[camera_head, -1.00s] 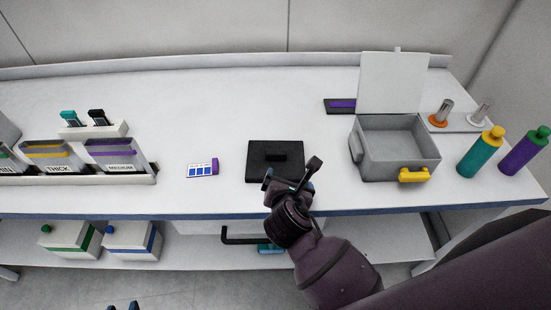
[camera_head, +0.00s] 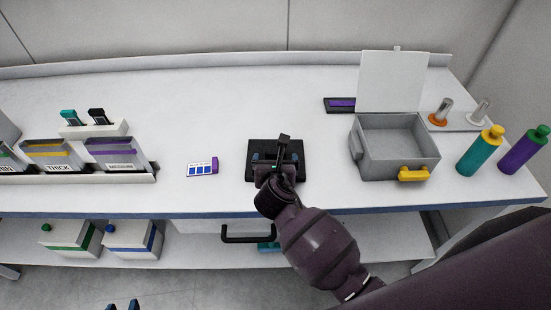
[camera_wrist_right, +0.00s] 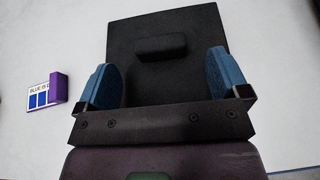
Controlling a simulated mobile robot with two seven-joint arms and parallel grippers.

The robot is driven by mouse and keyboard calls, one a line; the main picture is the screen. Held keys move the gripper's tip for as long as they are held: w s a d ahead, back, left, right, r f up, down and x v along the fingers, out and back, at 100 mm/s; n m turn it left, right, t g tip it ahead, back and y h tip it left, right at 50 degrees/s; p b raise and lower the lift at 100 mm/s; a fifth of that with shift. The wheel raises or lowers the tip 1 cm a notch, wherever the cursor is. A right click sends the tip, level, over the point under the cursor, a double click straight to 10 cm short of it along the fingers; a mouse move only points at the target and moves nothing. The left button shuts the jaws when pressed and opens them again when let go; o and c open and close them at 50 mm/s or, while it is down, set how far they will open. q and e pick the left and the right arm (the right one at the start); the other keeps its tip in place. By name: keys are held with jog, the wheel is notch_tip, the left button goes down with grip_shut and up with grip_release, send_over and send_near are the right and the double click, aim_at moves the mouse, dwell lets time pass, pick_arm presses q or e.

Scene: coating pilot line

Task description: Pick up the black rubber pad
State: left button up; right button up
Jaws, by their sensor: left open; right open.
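The black rubber pad (camera_head: 261,146) lies flat on the white bench near its front edge. In the right wrist view the pad (camera_wrist_right: 165,82) is a dark square with a raised black block (camera_wrist_right: 160,47) on top. My right gripper (camera_head: 275,158) is over the pad, partly hiding it and its block in the head view. In the right wrist view its two blue fingertips (camera_wrist_right: 164,78) are apart over the pad, with the block beyond and between them. It holds nothing. My left gripper (camera_head: 122,306) shows only its tips at the bottom edge, low in front of the bench.
A small white card with a purple end (camera_head: 203,167) lies left of the pad. An open grey box (camera_head: 384,167) with a yellow latch stands to the right. Teal (camera_head: 475,158) and purple (camera_head: 522,155) bottles stand further right. The bench behind the pad is clear.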

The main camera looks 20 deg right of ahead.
aim_at(275, 154)
jog(key=shift+x, duration=1.75)
jog(key=shift+f, duration=0.1)
jog(key=shift+c, duration=0.4)
jog(key=c, duration=0.9)
